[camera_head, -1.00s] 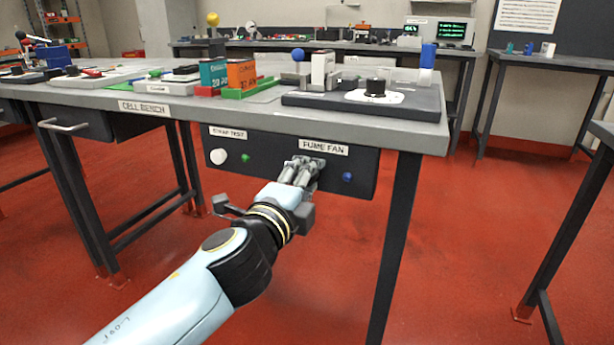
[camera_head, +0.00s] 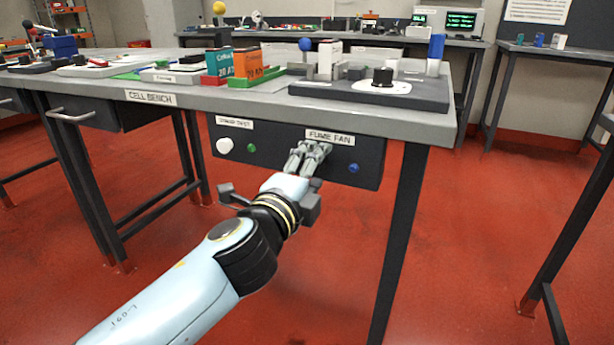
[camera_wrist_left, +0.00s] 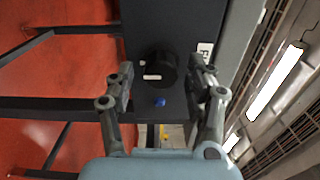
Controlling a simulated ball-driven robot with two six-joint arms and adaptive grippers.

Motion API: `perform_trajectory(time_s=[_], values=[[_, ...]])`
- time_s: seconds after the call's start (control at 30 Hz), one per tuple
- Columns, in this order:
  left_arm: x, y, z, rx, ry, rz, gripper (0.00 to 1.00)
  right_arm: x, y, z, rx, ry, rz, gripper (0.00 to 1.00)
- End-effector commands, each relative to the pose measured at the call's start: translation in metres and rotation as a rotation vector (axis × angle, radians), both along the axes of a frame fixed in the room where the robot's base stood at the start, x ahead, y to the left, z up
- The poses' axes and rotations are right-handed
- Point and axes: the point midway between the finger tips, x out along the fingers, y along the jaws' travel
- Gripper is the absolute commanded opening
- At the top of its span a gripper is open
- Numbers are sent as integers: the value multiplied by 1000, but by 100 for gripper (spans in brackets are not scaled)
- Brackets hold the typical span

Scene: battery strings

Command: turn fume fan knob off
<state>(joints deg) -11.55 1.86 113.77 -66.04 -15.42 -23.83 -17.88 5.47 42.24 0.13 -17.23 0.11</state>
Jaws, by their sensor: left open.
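The fume fan knob (camera_wrist_left: 159,70) is a round black knob with a white pointer bar, seen in the left wrist view on the dark panel (camera_head: 372,176) under the bench top. In the head view my gripper hides it, below the FUME FAN label (camera_head: 329,137). A blue button or light (camera_head: 353,168) is beside it and also shows in the left wrist view (camera_wrist_left: 159,102). My left gripper (camera_head: 309,148) is in front of the panel. In the left wrist view its open fingers (camera_wrist_left: 164,78) are on either side of the knob; contact cannot be told. My right gripper is not in view.
The same panel carries a white knob (camera_head: 225,146) and a small green button (camera_head: 252,148) at left. The bench top (camera_head: 300,110) overhangs the panel. A bench leg (camera_head: 400,235) stands to the right. Red floor (camera_head: 480,220) is open in front.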

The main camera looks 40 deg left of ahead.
Motion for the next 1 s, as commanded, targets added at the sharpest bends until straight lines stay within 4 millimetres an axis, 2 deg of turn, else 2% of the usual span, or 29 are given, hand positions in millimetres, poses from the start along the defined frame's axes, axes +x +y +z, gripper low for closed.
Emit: perform_trajectory(time_s=[0.17,0.37,0.5,0.73,1.0], values=[[-24,-6,-1,-3,4,1,54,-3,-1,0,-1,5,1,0],[-71,-17,-2,-1,6,2,54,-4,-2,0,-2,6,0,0],[-92,-22,-1,-1,5,1,54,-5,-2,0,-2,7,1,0],[-110,-27,-1,-1,2,0,54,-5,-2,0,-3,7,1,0],[-115,-28,0,-1,1,-1,54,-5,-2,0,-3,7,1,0]])
